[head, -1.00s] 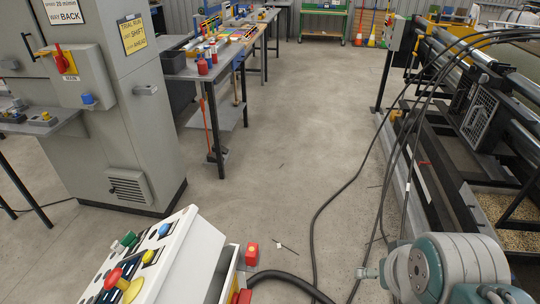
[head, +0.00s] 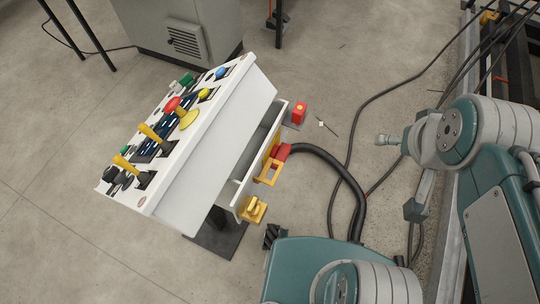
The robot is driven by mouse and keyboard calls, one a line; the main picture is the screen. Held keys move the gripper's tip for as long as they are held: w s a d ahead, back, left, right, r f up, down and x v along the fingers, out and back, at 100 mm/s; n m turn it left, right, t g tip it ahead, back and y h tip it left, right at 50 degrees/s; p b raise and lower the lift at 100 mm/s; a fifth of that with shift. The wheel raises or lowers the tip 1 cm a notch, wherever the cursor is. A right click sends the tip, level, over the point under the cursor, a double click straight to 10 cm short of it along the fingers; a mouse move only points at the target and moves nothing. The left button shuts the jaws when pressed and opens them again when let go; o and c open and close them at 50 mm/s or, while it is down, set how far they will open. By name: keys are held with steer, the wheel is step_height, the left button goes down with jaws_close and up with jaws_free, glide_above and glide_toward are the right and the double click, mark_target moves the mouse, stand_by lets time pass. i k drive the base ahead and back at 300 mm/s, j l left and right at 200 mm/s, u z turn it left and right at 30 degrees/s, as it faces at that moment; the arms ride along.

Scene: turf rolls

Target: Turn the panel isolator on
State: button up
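A white sloping control console (head: 215,150) stands left of centre. Its face carries a red mushroom button (head: 172,104), several yellow levers, a yellow knob (head: 189,120), and blue and green buttons. On its lower right side are a red and yellow fitting (head: 270,168) with a thick black cable and a yellow fitting (head: 253,209). I cannot tell which part is the panel isolator. Only the base of the grey cabinet (head: 185,25) shows at the top; its red-on-yellow handle is out of frame. My teal and grey arm fills the right; I cannot make out gripper fingers.
Black cables (head: 365,120) run over the concrete floor between the console and the machine frame (head: 515,70) at right. The floor (head: 50,230) on the left is clear.

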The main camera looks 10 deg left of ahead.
mark_target(281, 153)
steer(key=u, duration=1.05)
